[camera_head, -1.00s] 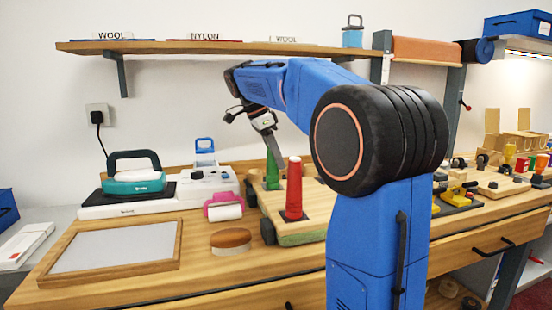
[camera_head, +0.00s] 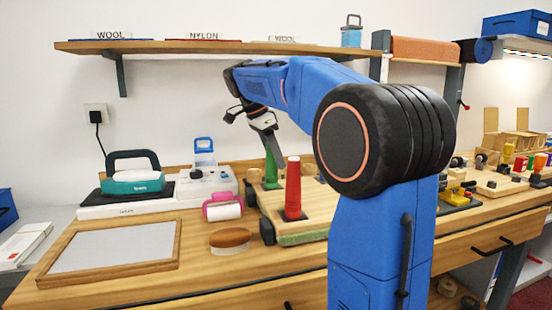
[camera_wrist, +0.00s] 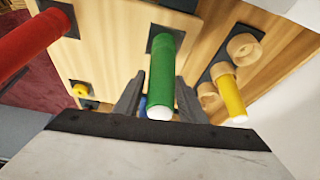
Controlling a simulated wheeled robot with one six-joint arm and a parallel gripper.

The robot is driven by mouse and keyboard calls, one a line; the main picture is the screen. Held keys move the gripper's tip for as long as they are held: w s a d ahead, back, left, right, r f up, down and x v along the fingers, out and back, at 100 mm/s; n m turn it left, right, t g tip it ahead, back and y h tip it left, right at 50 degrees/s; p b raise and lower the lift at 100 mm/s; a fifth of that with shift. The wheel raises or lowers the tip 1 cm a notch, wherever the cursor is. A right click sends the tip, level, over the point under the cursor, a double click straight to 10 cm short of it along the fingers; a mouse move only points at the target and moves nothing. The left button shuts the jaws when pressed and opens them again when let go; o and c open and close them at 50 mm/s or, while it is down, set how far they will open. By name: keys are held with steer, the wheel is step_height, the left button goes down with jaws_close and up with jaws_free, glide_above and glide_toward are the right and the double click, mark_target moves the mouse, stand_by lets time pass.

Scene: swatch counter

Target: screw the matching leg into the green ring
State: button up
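A green leg (camera_wrist: 163,75) with a white end stands on a dark square of the wooden board (camera_wrist: 108,65). It also shows in the head view (camera_head: 271,170), behind the red leg. My gripper (camera_wrist: 160,78) has one finger on each side of the green leg in the wrist view. The fingers look apart, with a narrow gap at the left one; contact on the right cannot be told. A red leg (camera_head: 293,189) stands on a dark square at the board's front. A yellow leg (camera_wrist: 229,94) is at the right in the wrist view. I cannot make out a green ring.
A pink-handled roller (camera_head: 223,208), a brown-topped brush (camera_head: 231,240) and a framed grey panel (camera_head: 112,248) lie left of the board. A teal-and-black iron-like object (camera_head: 134,177) stands behind them. A wall shelf (camera_head: 180,46) runs above my arm.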

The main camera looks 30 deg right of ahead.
steer(key=n, duration=0.2)
steer(key=n+t, duration=0.1)
steer(key=n, duration=0.1)
steer(key=n+t, duration=0.1)
steer(key=n, duration=0.1)
steer(key=shift+w, duration=0.3)
steer(key=n, duration=0.2)
steer(key=n+t+y, duration=0.1)
steer(key=n, duration=0.1)
steer(key=n+t, duration=0.1)
steer(key=n, duration=0.1)
steer(key=shift+w+a+y, duration=0.15)
steer(key=shift+w+y, duration=0.25)
steer(key=shift+n+t, duration=0.3)
steer(key=shift+n, duration=0.1)
steer(key=n, duration=0.1)
steer(key=n+y, duration=0.1)
steer(key=n, duration=0.1)
steer(key=n+y, duration=0.1)
steer(key=n, duration=0.1)
steer(key=shift+a+t, duration=0.3)
steer(key=n, duration=0.2)
steer(key=n+y, duration=0.1)
steer(key=n, duration=0.1)
steer(key=n+y, duration=0.1)
steer(key=n, duration=0.1)
steer(key=shift+w+a, duration=0.15)
steer(key=shift+a, duration=0.25)
